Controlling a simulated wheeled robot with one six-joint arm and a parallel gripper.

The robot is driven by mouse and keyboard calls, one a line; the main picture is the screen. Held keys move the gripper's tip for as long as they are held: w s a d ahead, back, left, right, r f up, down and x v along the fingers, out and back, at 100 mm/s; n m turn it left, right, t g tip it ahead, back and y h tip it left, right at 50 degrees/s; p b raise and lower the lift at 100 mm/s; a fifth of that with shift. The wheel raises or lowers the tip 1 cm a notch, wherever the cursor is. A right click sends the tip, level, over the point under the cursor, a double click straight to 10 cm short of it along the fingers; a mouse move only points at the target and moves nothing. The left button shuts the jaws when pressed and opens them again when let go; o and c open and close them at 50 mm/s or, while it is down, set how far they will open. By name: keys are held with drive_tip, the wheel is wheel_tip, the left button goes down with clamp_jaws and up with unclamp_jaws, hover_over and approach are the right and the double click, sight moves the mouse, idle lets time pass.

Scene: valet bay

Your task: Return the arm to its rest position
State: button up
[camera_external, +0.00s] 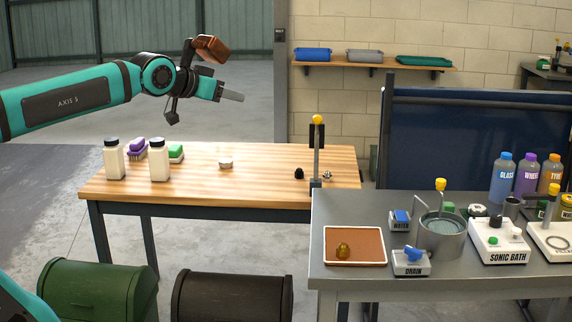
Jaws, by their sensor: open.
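My gripper (232,96) is at the end of my teal arm, raised in the air above the back of the wooden table (265,170). It points to the right and is apart from everything on the table. It is open, and I see nothing held between its fingers. The arm reaches in from the left edge.
White bottles (159,160) and brushes (137,146) stand on the wooden table's left. The metal bench (365,285) at right holds a brown tray (372,235), a metal pot (440,240) and a sonic bath (500,243). Two lidded bins (95,285) stand in front. Air around my arm is clear.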

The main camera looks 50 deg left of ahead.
drive_tip(key=s+d+f+t, duration=0.1)
drive_tip(key=s+f+t, duration=0.1)
drive_tip(key=s, duration=0.5)
drive_tip(key=s+d+f+t+h, duration=0.1)
drive_tip(key=s+d+f, duration=0.1)
drive_tip(key=s, duration=0.6)
drive_tip(key=shift+d+f+m+t, duration=0.15)
drive_tip(key=shift+f+m+t, duration=0.25)
drive_tip(key=shift+f, duration=0.1)
drive_tip(key=shift+s, duration=0.1)
